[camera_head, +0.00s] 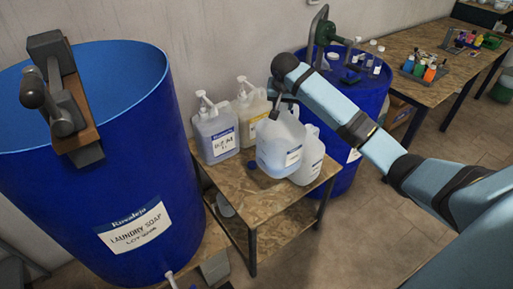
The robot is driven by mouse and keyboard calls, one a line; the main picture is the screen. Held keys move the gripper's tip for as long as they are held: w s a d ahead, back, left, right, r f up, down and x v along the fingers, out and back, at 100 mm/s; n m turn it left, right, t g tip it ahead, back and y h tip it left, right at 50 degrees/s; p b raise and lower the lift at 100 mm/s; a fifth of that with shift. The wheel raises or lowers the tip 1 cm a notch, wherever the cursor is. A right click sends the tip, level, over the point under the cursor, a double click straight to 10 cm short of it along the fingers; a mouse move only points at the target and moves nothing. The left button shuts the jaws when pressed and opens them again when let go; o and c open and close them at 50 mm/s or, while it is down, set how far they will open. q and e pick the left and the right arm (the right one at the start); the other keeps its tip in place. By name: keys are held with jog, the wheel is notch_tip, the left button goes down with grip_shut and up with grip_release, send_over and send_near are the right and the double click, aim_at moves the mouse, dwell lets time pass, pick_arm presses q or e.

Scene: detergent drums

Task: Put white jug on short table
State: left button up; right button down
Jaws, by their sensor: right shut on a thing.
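My right gripper (277,108) is shut on the handle area of a pale, bluish-white jug (280,145). The jug is tilted, with its blue cap low at the left, and hangs over the short table (262,205); I cannot tell whether it touches the tabletop. A second whitish jug (311,160) is just behind it to the right, partly hidden. The short table has a chipboard top, dark legs and a lower shelf. My left gripper is not in view.
Two pump bottles, one bluish (215,136) and one cream (251,108), stand at the table's back. A large blue drum (125,170) is at left. Another blue drum (345,100) stands behind right. A long table (405,85) is farther right. The short table's front is clear.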

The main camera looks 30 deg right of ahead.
jog(key=shift+w+f, duration=0.2)
jog(key=shift+f, duration=0.05)
jog(key=shift+s+f+p, duration=0.1)
jog(key=shift+f+p, duration=0.35)
jog(key=shift+f, duration=9.2)
jog(key=c, duration=0.9)
grip_release()
jog(key=shift+s+f, duration=0.1)
jog(key=shift+o, duration=1)
